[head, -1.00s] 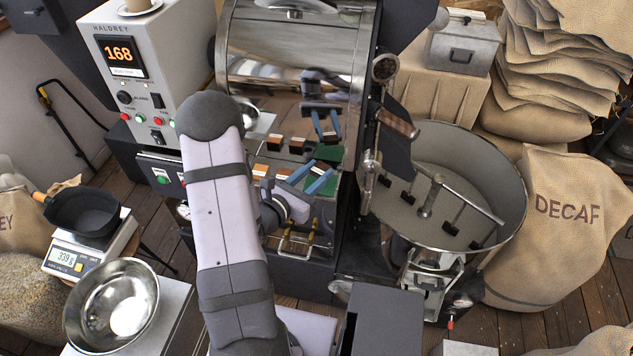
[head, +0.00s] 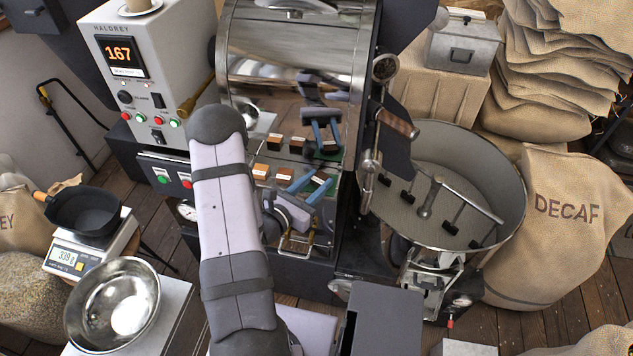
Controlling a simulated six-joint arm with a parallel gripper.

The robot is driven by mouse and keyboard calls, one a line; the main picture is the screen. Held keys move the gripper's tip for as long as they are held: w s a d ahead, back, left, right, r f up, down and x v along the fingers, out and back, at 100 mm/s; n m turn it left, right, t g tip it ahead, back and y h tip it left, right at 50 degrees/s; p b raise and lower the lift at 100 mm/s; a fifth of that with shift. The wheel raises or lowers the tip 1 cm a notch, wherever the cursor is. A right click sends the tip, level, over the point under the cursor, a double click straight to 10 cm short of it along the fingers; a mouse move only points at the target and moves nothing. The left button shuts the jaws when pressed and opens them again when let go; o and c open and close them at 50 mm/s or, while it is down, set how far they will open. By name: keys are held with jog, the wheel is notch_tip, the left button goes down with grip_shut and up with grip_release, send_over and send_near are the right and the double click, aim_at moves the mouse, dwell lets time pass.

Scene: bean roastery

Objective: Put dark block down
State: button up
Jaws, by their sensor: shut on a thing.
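My gripper (head: 311,186) is at the front of the steel roaster, its two blue fingers shut on a small dark block. The dark block (head: 320,178) has a pale top edge and is partly hidden by the fingers. It is low, in line with two other blocks to its left: an orange-brown block (head: 260,173) and a brown block (head: 284,175). I cannot tell whether the held block touches the surface below. A green patch shows around the fingers.
The roaster's shiny front (head: 290,90) stands close behind and mirrors the blocks and fingers. The round cooling tray (head: 505,180) is to the right. A steel bowl (head: 112,305) and a scale (head: 65,262) with a dark pan (head: 84,213) are at the left.

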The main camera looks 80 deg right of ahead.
jog(key=shift+f, duration=0.15)
jog(key=o, duration=1)
jog(key=shift+o, duration=0.2)
jog(key=shift+r, duration=0.25)
jog(key=b+v, duration=0.2)
jog(key=v, duration=1)
jog(key=shift+f, duration=0.15)
